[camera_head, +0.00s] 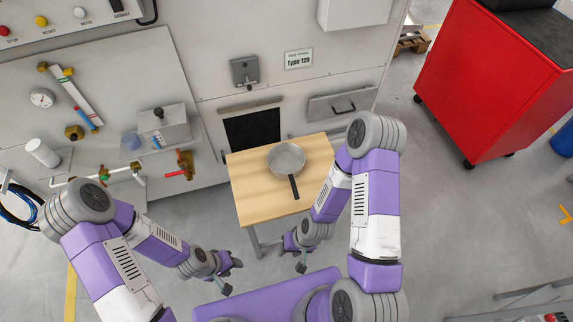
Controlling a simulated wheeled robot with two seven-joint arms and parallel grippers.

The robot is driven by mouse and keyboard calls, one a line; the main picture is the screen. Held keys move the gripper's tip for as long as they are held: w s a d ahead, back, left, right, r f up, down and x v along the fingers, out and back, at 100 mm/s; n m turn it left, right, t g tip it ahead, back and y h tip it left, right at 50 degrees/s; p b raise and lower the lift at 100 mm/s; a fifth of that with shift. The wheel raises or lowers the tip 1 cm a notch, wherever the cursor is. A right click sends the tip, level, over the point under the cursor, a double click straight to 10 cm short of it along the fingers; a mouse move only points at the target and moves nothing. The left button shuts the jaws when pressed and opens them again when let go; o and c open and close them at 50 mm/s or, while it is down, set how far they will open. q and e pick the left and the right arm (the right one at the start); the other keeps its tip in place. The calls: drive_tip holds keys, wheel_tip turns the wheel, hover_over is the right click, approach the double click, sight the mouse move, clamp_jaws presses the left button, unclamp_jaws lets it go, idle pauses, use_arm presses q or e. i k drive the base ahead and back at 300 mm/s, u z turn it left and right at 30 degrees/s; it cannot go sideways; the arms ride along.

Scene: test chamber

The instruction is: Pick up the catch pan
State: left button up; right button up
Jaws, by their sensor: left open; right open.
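The catch pan (286,158) is a round grey metal pan with a dark handle (294,187) that points towards me. It stands upright on a small wooden-topped table (247,193) against the machine. My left gripper (231,277) is open and empty, low in front of the table and to its left. My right gripper (292,255) is open, just in front of the table's near edge, below and apart from the pan handle. My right forearm passes over the table's right side.
The test machine (215,60) stands behind the table, with a dark opening (252,130) and a drawer with a handle (342,104). Valves and gauges (42,98) are at left. A red cabinet (490,85) stands at right. The floor between it and the table is clear.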

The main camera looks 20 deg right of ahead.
sight(285, 160)
drive_tip(key=u, duration=1.75)
drive_tip(key=i, duration=1.9)
drive_tip(key=z, duration=4.05)
drive_tip(key=i, duration=0.55)
drive_tip(key=u, duration=0.05)
